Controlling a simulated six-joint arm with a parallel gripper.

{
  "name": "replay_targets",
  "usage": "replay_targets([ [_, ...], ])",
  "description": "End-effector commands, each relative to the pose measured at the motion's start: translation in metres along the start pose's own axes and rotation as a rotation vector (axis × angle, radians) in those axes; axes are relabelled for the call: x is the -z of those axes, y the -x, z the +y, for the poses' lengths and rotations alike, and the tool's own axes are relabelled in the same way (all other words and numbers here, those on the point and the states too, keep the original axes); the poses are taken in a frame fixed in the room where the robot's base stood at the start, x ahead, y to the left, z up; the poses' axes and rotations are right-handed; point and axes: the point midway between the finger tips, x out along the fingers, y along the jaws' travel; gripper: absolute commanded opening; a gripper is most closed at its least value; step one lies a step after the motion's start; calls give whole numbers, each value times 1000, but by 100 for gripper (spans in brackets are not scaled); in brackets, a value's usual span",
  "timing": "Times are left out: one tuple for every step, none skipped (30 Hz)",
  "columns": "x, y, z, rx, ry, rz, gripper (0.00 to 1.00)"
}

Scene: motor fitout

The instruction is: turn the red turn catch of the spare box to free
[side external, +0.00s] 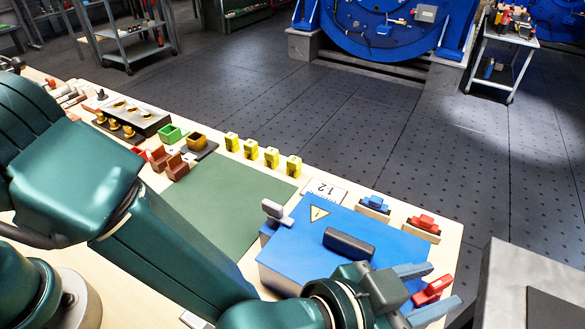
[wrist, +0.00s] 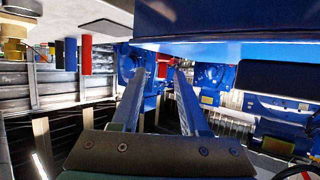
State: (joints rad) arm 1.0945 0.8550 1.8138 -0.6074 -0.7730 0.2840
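The blue box (side external: 300,245) with a dark handle (side external: 348,244) and a warning triangle stands at the lower middle of the side view. A red turn catch (side external: 433,291) sits at its right end, and a grey catch (side external: 277,211) at its left end. My gripper (side external: 441,283) is open at the right end of the box. In the side view its two fingers appear on either side of the red catch; contact is not clear. The wrist view shows the open fingers (wrist: 157,75) with a small red patch between their tips; I cannot tell whether that is the catch.
Behind the box, a blue piece (side external: 375,204) and a red piece (side external: 424,223) sit on small bases beside a label card (side external: 324,191). Several yellow blocks (side external: 251,149) line the bench edge near a green mat (side external: 235,205). A grey metal block (side external: 530,285) stands at right.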

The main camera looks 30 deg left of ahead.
Motion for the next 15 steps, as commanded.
replay_targets([
  [-1, 0, -1, 1, 0, -2, 44],
  [-1, 0, -1, 2, 1, -3, 44],
  [-1, 0, -1, 2, 1, -3, 44],
  [-1, 0, -1, 2, 1, -4, 44],
  [-1, 0, -1, 3, 1, -4, 44],
  [-1, 0, -1, 3, 1, -4, 44],
  [-1, 0, -1, 3, 1, -4, 44],
  [0, 0, -1, 3, 1, -4, 44],
  [2, 1, -1, 3, 1, -4, 44],
  [4, 2, -1, 3, 2, -3, 44],
  [7, 2, -1, 3, 3, -2, 44],
  [11, 4, -1, 3, 4, -1, 44],
  [15, 6, -1, 2, 3, -1, 44],
  [20, 8, -1, 1, 4, 2, 44],
  [28, 11, -1, 1, 5, 3, 44],
])
